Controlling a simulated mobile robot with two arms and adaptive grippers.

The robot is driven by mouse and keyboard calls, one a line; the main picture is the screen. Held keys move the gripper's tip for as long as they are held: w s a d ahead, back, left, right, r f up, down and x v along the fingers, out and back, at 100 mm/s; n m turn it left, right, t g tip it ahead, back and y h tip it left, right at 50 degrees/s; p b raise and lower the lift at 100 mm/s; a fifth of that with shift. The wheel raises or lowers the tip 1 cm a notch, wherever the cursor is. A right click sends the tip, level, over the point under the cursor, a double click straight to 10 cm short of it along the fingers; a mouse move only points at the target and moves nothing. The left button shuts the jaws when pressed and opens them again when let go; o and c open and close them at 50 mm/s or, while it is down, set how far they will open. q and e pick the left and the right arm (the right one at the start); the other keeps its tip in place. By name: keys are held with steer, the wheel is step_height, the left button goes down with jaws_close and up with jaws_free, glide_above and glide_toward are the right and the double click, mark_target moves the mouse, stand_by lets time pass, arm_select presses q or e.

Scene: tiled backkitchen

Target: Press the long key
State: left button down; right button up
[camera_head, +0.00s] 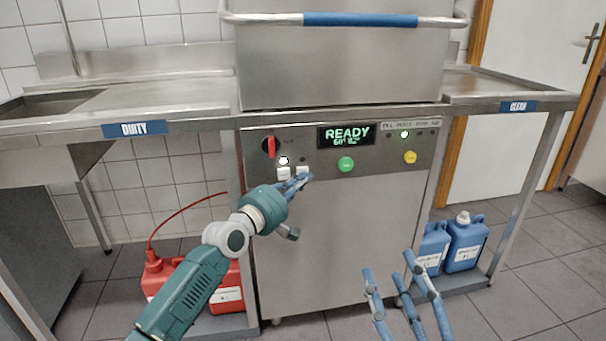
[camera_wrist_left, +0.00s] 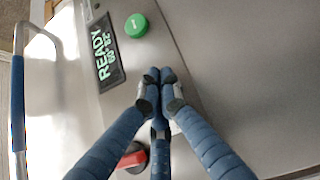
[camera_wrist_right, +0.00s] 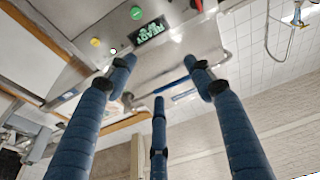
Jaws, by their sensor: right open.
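The machine's control panel (camera_head: 375,158) holds two small white keys side by side, a left one (camera_head: 284,173) and a right one (camera_head: 302,170). I cannot read any marking that tells which is the long key. My left gripper (camera_head: 301,180) is shut and empty, its fingertips just at or below the right white key; I cannot tell whether they touch it. In the left wrist view the fingers (camera_wrist_left: 160,78) are closed together and hide part of the panel. My right gripper (camera_head: 392,278) is open and empty, low in front of the machine, with its fingers spread in the right wrist view (camera_wrist_right: 160,85).
The panel also has a red rotary switch (camera_head: 270,147), a lit display reading READY (camera_head: 346,135), a green button (camera_head: 346,164) and a yellow button (camera_head: 410,157). A bar handle (camera_head: 350,19) crosses above. Red (camera_head: 226,290) and blue (camera_head: 465,245) canisters stand low at the sides.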

arm_select(q)
steer(key=shift+w+a, duration=0.1)
steer(key=shift+w, duration=0.1)
arm_select(e)
steer(key=shift+s+a+r+t+y, duration=0.1)
steer(key=shift+s+r+t+y, duration=0.1)
steer(key=shift+r, duration=0.3)
steer(key=shift+s+d+r+t+y, duration=0.1)
steer(key=shift+r+t, duration=0.1)
steer(key=shift+r, duration=0.3)
steer(key=shift+s+a+r+t+y, duration=0.1)
steer(key=shift+s+r+t, duration=0.1)
steer(key=shift+r, duration=0.3)
stand_by(0.9)
steer(key=shift+w+f, duration=0.1)
arm_select(q)
steer(key=shift+s, duration=0.15)
steer(key=shift+s+d+p, duration=0.25)
steer(key=shift+s+p, duration=0.45)
steer(key=shift+p, duration=0.3)
arm_select(e)
step_height(320, 180, down, 13)
steer(key=d+g+h, duration=0.1)
steer(key=g+h, duration=0.1)
steer(key=g, duration=0.4)
steer(key=shift+w+d+f, duration=0.2)
steer(key=shift+w+d, duration=0.05)
steer(key=shift+d, duration=0.05)
